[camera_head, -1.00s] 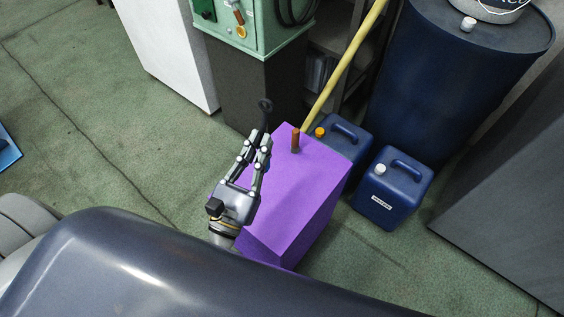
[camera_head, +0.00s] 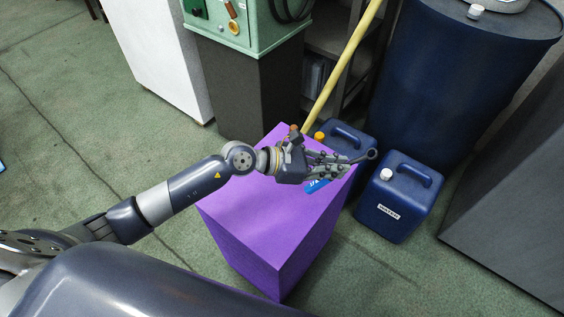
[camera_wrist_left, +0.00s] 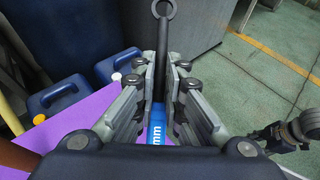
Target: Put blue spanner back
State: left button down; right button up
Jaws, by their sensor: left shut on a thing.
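The blue spanner shows in the head view as a blue, white-marked part (camera_head: 317,186) under my left gripper (camera_head: 347,163), with a dark ring end (camera_head: 371,154) past the fingertips. In the left wrist view its blue part with "mm" on it (camera_wrist_left: 156,134) lies between the fingers, and the dark shaft and ring stick out ahead. My left gripper is shut on the spanner above the far right side of the purple block (camera_head: 265,215). The fingers hide part of the spanner. A dark jointed part at the lower right of the left wrist view looks like my right gripper (camera_wrist_left: 275,135); its jaws are unclear.
A brown-orange peg (camera_wrist_left: 14,157) stands on the block, mostly hidden by my left gripper in the head view. Two blue canisters (camera_head: 396,205) (camera_head: 350,140), a yellow pole (camera_head: 340,70) and a dark blue drum (camera_head: 455,85) stand beyond.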

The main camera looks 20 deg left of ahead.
pick_arm(q)
jog(key=a+f+m+g+y+b, duration=0.1)
jog(key=m+g, duration=0.1)
jog(key=w+a+f+m+g+y+b, duration=0.1)
jog(key=f+g+b, duration=0.1)
jog(key=f+m+g+y+b, duration=0.1)
jog(key=f+m+g, duration=0.1)
jog(key=shift+w+a+m+b, duration=0.3)
jog(key=shift+w+a+b, duration=0.05)
jog(key=shift+a+b, duration=0.05)
jog(key=s+a+r+m+g+y+b, duration=0.1)
jog(key=a+r+m+g+y+b, duration=0.1)
jog(key=a, duration=0.8)
jog(key=shift+s+a+r+m+y+b, duration=0.15)
jog(key=shift+s+r+m+y+b, duration=0.2)
jog(key=shift+r+m+y+b, duration=0.55)
pick_arm(e)
jog(key=w+r+t, duration=0.1)
jog(key=w+r, duration=0.5)
jog(key=r, duration=0.2)
jog(key=shift+w+a+r, duration=0.15)
jog(key=shift+a+r, duration=0.1)
jog(key=shift+a, duration=0.1)
pick_arm(q)
jog(key=shift+f+y, duration=0.2)
jog(key=shift+y, duration=0.1)
